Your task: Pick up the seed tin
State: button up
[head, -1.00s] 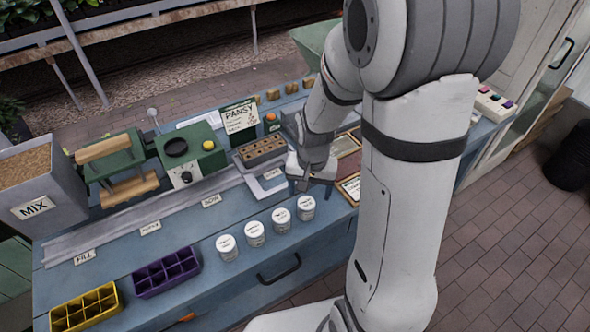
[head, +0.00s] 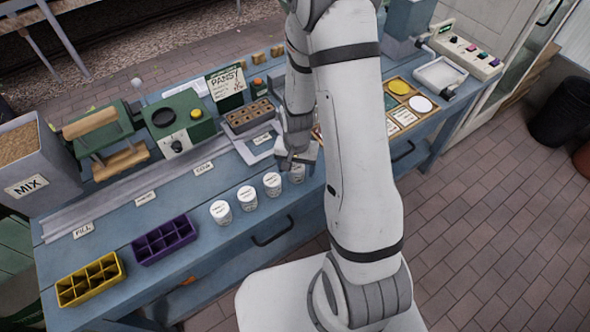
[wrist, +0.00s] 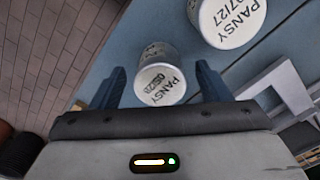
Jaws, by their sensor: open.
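Several white seed tins stand in a row along the bench's front edge in the head view, including a left one (head: 220,212), two middle ones (head: 247,198) (head: 272,184) and a right one (head: 297,174), partly hidden by my gripper (head: 298,156). In the wrist view, my gripper (wrist: 160,72) is open, with its two dark blue fingers either side of a white tin (wrist: 158,82). That tin's lid reads "PANSY" with a date that is hard to read. A second tin (wrist: 228,20), marked "PANSY" and "07/27", stands to the upper right.
A purple tray (head: 165,240) and a yellow tray (head: 90,280) sit on the blue bench's left end. Behind the tins are a brown cell block (head: 250,114) and a green machine (head: 185,130). Framed cards (head: 403,116) lie to the right.

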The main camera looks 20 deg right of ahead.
jog(key=shift+f, duration=0.4)
jog(key=shift+c, duration=0.5)
jog(key=c, duration=1)
jog(key=shift+r, duration=0.1)
